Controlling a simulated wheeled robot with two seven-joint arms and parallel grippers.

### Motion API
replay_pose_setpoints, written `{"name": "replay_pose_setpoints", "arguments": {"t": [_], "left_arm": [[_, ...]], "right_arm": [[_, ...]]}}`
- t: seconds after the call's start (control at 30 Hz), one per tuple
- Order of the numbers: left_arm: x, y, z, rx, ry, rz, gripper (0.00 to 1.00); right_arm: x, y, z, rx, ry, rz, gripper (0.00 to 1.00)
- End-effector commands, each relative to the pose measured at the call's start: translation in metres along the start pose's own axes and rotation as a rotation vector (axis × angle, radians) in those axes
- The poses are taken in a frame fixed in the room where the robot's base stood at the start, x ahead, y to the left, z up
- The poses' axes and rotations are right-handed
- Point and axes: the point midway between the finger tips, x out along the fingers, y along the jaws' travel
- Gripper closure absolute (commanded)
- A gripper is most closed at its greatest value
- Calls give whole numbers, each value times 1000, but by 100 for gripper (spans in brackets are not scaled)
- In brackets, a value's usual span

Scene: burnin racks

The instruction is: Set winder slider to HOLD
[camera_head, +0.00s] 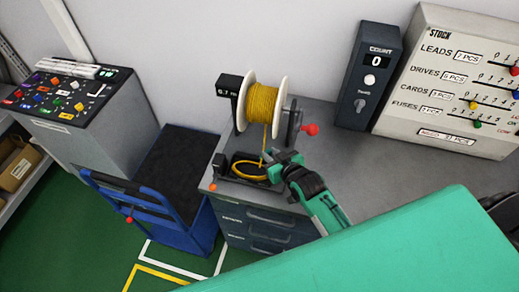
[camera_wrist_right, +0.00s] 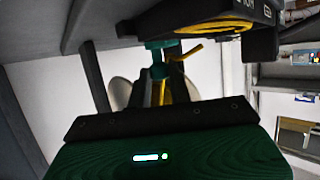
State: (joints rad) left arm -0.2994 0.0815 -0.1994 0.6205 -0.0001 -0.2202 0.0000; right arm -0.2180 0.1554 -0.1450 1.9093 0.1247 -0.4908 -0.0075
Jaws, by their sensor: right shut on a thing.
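The winder stands on the grey bench. Its white spool (camera_head: 262,104) holds yellow wire, and a loose yellow coil (camera_head: 247,170) lies in its dark base below; the coil also shows in the wrist view (camera_wrist_right: 205,27). A red crank knob (camera_head: 310,130) is at its right. A small orange-red knob (camera_head: 213,187) is at the front left of the base; I cannot tell the slider's setting. My right gripper (camera_head: 278,164) is at the right of the base, shut, apparently on the yellow wire (camera_wrist_right: 186,54). The fingers partly hide the contact. My left gripper is not in view.
A count box (camera_head: 367,78) and a white stock panel (camera_head: 450,85) stand at the bench's back right. A blue cart (camera_head: 165,200) is left of the bench drawers. Bare bench top (camera_head: 375,165) lies right of my gripper.

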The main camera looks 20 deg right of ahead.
Motion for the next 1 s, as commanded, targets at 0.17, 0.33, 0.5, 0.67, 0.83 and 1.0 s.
{"name": "replay_pose_setpoints", "arguments": {"t": [0.17, 0.33, 0.5, 0.67, 0.83, 1.0], "left_arm": [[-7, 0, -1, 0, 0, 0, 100], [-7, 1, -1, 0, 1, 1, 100], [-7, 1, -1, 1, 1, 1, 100], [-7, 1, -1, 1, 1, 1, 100], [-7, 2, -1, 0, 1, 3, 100], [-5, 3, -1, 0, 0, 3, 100]], "right_arm": [[-15, 16, 6, 0, -2, 1, 100], [-17, 19, 8, 1, -2, 1, 100], [-17, 20, 8, 0, -3, 2, 100], [-17, 19, 8, 0, -2, 2, 58], [-17, 19, 7, 1, -1, 1, 58], [-20, 18, 8, 1, 0, 0, 58]]}}
